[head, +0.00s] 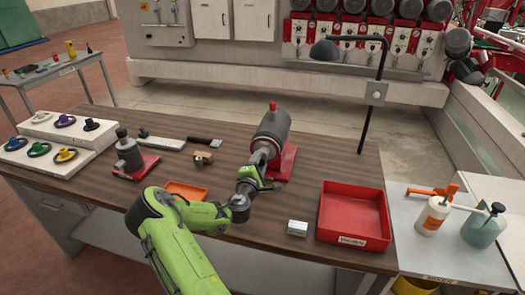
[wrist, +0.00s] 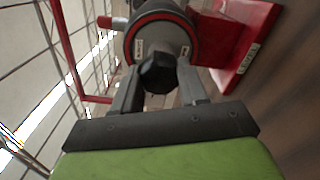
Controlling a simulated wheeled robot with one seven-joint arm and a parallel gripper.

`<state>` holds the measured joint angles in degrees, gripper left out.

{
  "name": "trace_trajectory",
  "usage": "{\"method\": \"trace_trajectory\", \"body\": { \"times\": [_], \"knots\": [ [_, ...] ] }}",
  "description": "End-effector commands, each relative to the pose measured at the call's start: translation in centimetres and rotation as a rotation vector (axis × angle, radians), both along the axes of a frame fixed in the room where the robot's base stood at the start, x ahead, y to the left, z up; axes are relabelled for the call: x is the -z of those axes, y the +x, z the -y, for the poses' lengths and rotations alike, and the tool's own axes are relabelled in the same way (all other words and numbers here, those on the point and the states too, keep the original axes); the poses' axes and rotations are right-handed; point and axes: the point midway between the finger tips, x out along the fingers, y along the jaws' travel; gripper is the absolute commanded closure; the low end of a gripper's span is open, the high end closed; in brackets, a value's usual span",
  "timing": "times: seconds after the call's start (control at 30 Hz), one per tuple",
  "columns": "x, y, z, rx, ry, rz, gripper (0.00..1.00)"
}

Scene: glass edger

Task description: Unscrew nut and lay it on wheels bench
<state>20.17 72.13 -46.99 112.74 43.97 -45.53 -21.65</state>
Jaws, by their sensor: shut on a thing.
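A dark nut (wrist: 158,74) sits at the front face of a grey cylindrical spindle unit (wrist: 165,30) in the wrist view. My gripper (wrist: 160,85) is shut on the nut, with one finger on each side of it. In the head view the spindle unit (head: 271,130) stands on a red base (head: 286,163) on the brown bench, and my gripper (head: 262,160) reaches its near end. The nut is hidden there by my gripper. The wheels bench cannot be told for sure; a bench with several coloured wheels on white stepped stands (head: 60,128) is at the left.
A red tray (head: 352,212), a small silver block (head: 297,228), an orange tray (head: 186,191) and a second grey unit on a red base (head: 130,155) stand on the brown bench. A black lamp (head: 326,50) rises behind. Bottles (head: 436,214) stand at the right.

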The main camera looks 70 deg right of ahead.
Motion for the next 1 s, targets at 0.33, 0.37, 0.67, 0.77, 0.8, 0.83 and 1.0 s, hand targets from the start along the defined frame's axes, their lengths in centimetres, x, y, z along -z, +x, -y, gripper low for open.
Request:
{"method": "trace_trajectory", "body": {
  "times": [0.33,0.37,0.67,0.77,0.8,0.83,1.0],
  "knots": [
    [-0.68,0.05,-0.04,-0.002,-0.076,-0.475,0.94],
    [-0.68,0.04,-0.04,-0.002,-0.083,-0.514,0.94],
    [-0.76,0.07,-0.07,-0.002,-0.149,-0.919,0.94],
    [-0.77,0.04,-0.08,-0.002,-0.171,-1.068,0.94],
    [-0.77,0.06,-0.08,-0.003,-0.182,-1.133,0.94],
    [-0.71,0.06,-0.06,0.0,-0.188,-1.16,0.94],
    [-0.3,0.02,-0.19,0.002,-0.186,-1.146,1.0]
  ]
}}
